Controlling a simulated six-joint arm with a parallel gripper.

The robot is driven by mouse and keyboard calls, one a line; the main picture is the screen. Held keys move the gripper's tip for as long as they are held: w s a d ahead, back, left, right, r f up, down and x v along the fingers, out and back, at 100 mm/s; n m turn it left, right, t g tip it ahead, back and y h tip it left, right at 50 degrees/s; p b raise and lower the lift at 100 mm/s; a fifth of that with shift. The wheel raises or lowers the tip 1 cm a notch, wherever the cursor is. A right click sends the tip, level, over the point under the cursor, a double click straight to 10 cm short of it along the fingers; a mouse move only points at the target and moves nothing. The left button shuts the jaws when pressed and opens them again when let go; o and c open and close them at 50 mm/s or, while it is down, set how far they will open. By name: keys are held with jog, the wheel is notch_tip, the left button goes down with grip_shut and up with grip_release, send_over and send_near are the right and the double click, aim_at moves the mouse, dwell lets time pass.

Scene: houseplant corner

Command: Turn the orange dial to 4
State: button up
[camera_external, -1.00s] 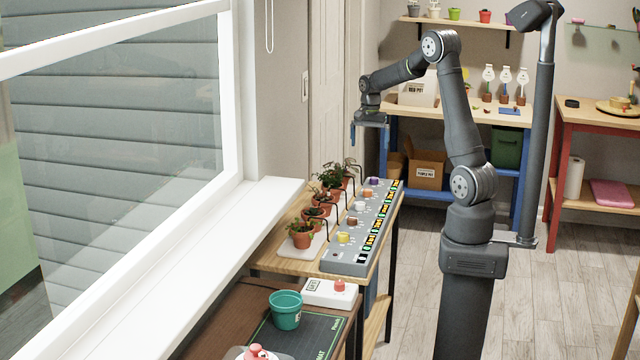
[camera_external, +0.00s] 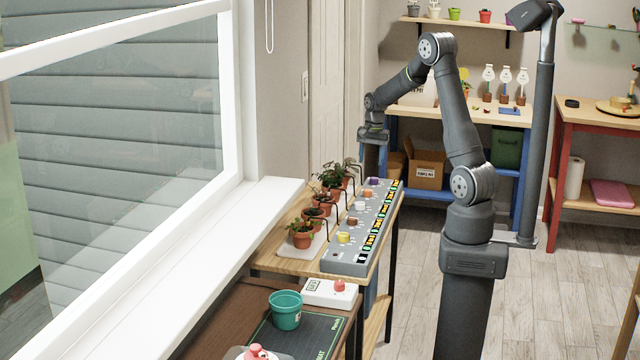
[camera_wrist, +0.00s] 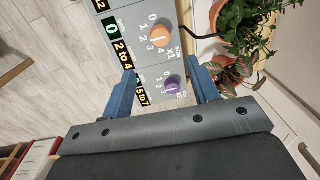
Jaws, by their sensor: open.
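The orange dial (camera_external: 367,193) sits near the far end of the grey control panel (camera_external: 349,245). In the wrist view the orange dial (camera_wrist: 160,37) has printed numbers from 0 to 4 around it; its exact setting is too small to tell. A small display beside it (camera_wrist: 111,29) shows 0 in green, with a "2 to 4" label (camera_wrist: 123,54). The purple dial (camera_wrist: 173,85) lies nearer my gripper. My gripper (camera_wrist: 161,67) is open and empty above the panel's far end, its blue fingers on either side of the purple dial in the picture, apart from the orange dial.
Potted plants (camera_external: 302,234) stand in a row along the panel's left side; a leafy pot (camera_wrist: 238,22) is close to the right finger in the wrist view. Thin black tubes (camera_external: 327,224) arch beside the pots. A white box with a red button (camera_external: 340,285) sits nearer the camera.

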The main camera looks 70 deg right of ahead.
aim_at(368, 190)
jog(key=f, duration=1.2)
jog(key=shift+w, duration=0.35)
jog(key=c, duration=1)
